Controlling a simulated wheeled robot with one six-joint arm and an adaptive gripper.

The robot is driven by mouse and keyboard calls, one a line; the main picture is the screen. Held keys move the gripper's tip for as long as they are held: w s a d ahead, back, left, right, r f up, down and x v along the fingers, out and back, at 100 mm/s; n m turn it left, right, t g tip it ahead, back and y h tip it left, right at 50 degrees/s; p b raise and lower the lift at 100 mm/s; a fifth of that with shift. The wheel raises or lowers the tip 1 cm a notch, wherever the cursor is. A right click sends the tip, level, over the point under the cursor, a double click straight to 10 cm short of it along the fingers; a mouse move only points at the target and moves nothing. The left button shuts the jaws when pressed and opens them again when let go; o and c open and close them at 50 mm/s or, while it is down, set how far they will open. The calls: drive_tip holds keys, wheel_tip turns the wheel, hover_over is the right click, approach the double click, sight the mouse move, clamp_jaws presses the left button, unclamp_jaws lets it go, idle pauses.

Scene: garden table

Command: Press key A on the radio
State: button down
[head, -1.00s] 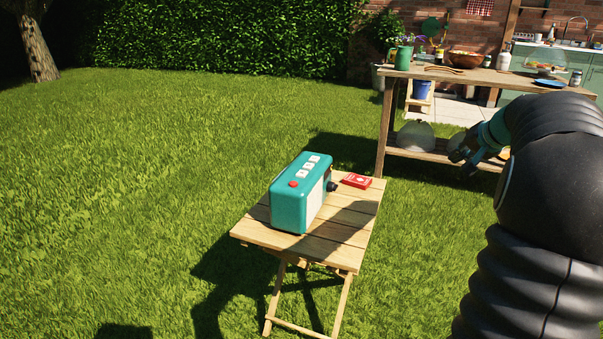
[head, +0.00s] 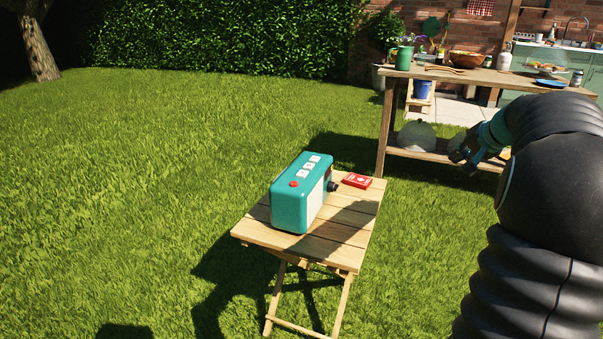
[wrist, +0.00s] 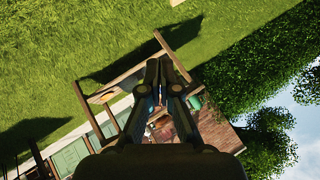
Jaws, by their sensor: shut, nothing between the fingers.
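The teal radio (head: 290,212) stands upright on a small wooden folding table (head: 335,246) in the head view. On its top are a red round button (head: 295,184) and a row of three white keys (head: 308,166); their letters are too small to read. A dark knob (head: 332,186) sticks out of its right side. My gripper (head: 460,155) is to the right of the radio and well apart from it, in front of the far bench. In the wrist view my gripper (wrist: 160,70) has its fingers close together, with nothing held. The radio does not show in the wrist view.
A red box (head: 357,181) lies on the small table behind the radio. A wooden bench (head: 480,78) with pots, a bowl and bottles stands at the back right. A hedge (head: 230,40) lines the back. Open grass (head: 130,170) lies left of the small table.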

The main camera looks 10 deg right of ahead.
drive_tip(key=shift+a, duration=0.1)
idle(0.5)
wheel_tip(320, 180, up, 3)
drive_tip(key=n+g+y+b, duration=0.1)
drive_tip(key=n+y+b, duration=0.1)
drive_tip(key=n+y, duration=0.4)
hover_over(304, 173)
drive_tip(key=n, duration=0.1)
drive_tip(key=shift+s+h, duration=0.15)
drive_tip(key=shift+h, duration=0.25)
wheel_tip(304, 173, down, 9)
drive_tip(key=b, duration=0.7)
drive_tip(key=shift+r+b, duration=0.1)
drive_tip(key=shift+b, duration=0.3)
